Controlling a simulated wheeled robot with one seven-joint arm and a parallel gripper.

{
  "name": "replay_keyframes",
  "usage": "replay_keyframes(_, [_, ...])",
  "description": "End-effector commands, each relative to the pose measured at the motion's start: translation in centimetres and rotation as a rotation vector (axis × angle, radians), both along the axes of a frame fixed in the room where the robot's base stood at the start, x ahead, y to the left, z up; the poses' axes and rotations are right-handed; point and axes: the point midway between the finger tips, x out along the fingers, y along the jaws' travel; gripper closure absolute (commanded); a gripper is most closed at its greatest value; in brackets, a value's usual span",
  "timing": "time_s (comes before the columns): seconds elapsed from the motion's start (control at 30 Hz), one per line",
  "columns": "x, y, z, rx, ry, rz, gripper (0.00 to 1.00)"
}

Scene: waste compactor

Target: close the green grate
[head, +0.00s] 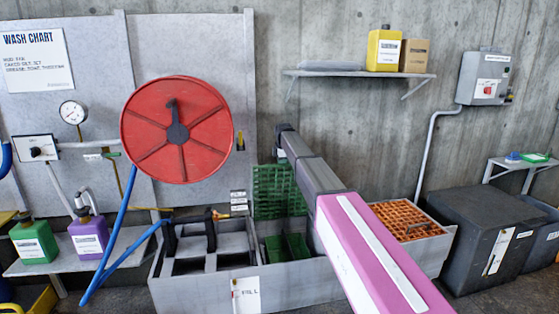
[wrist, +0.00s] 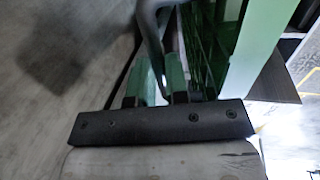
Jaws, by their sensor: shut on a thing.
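The green grate (head: 272,190) stands upright, raised at the back of the grey trough in the head view, just left of my arm. In the wrist view its green slatted side (wrist: 215,40) rises just right of my fingers. My gripper (wrist: 160,78) is shut on a grey curved bar (wrist: 152,30), which appears to be the grate's handle. In the head view my arm reaches to the grate's upper right corner and hides the fingers and the grip itself.
The grey trough (head: 255,297) has an open bay with green pieces (head: 286,247) below the grate. An orange grate (head: 405,221) lies flat to the right. A red hose reel (head: 177,130) hangs at left. A dark bin (head: 488,235) stands at right.

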Motion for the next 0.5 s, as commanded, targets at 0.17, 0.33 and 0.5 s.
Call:
replay_keyframes(0.17, [-6.6, -1.9, -1.1, 0.041, -0.152, 0.006, 1.00])
replay_keyframes(0.33, [-11.1, -3.2, -2.8, 0.084, -0.302, 0.007, 1.00])
replay_keyframes(0.5, [-14.5, -4.2, -4.8, 0.120, -0.432, 0.006, 1.00])
